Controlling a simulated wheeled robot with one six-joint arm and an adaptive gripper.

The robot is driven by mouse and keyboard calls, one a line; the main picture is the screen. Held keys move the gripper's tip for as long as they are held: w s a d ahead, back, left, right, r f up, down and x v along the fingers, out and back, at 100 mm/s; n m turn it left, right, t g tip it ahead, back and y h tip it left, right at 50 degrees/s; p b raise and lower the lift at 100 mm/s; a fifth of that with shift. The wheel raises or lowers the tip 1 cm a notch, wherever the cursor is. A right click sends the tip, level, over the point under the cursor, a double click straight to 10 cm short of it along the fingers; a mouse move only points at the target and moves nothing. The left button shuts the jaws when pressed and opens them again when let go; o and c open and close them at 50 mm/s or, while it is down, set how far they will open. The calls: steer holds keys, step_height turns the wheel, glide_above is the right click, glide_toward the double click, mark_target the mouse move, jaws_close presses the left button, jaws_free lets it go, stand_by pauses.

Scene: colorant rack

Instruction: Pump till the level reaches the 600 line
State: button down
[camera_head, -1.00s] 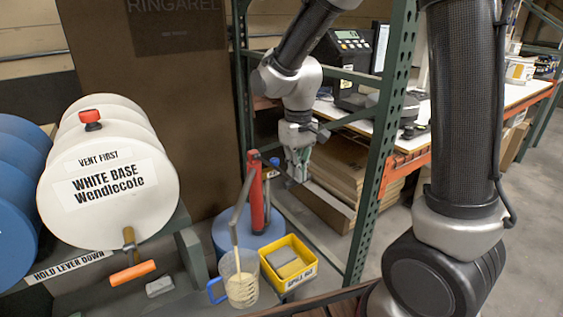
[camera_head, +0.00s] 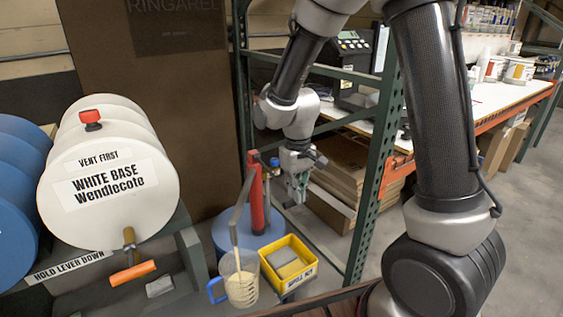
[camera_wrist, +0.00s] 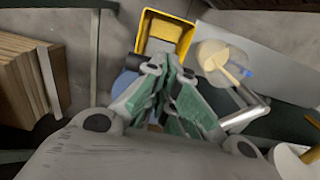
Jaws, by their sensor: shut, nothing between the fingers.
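A red hand pump (camera_head: 257,198) stands upright on a blue drum (camera_head: 225,232). Its grey spout pipe (camera_head: 240,205) slopes down into a clear measuring jug (camera_head: 240,285) with a blue handle. The jug holds cream-coloured liquid and also shows in the wrist view (camera_wrist: 222,62); the 600 line cannot be read. My gripper (camera_head: 296,196) is shut and empty, pointing down just right of the pump, above the drum's right side. Its green-padded fingers show in the wrist view (camera_wrist: 165,100). The pump handle is mostly hidden; I cannot tell whether my gripper touches it.
A yellow bin (camera_head: 300,282) with grey and yellow blocks stands right of the jug. A white drum (camera_head: 110,205) with an orange lever (camera_head: 132,273) lies at left. A green rack post (camera_head: 378,165) rises close to my gripper's right. Flat cardboard (camera_head: 338,165) is stacked behind.

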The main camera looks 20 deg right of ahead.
steer(key=shift+w+a+f, duration=0.1)
steer(key=shift+w+f, duration=0.2)
steer(key=shift+f, duration=0.2)
steer(key=shift+w+a+f, duration=0.1)
steer(key=shift+w+f, duration=0.15)
steer(key=shift+f, duration=0.2)
step_height(320, 180, up, 14)
steer(key=shift+s+r, duration=0.2)
steer(key=shift+d+f, duration=0.1)
steer(key=shift+f, duration=0.05)
steer(key=shift+f, duration=6.2)
steer(key=shift+w+f, duration=0.2)
steer(key=shift+f, duration=0.65)
step_height(320, 180, up, 14)
steer(key=shift+s+r, duration=0.15)
steer(key=shift+s, duration=0.05)
